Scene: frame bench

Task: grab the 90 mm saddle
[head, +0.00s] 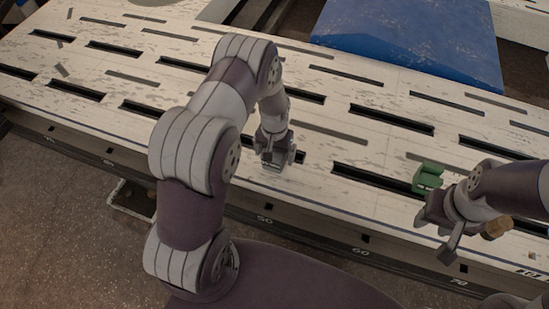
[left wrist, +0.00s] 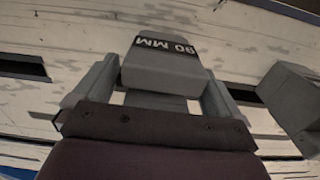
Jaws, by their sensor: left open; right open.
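The 90 mm saddle (left wrist: 165,65) is a grey block with a dark "90 MM" label, seen in the left wrist view. My left gripper (left wrist: 160,88) is open, with one finger on each side of the saddle's near part; I cannot tell whether they touch it. In the head view my left gripper (head: 274,157) is low over the slotted bench and hides most of what is under it. My right gripper (head: 440,228) is open near the bench's front edge at the right, beside a green block (head: 428,177).
Another grey block (left wrist: 293,100) stands to the right of the saddle in the left wrist view. The white slotted bench (head: 330,155) is mostly clear. A blue slab (head: 410,40) lies at the back. A brown piece (head: 497,227) is by my right gripper.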

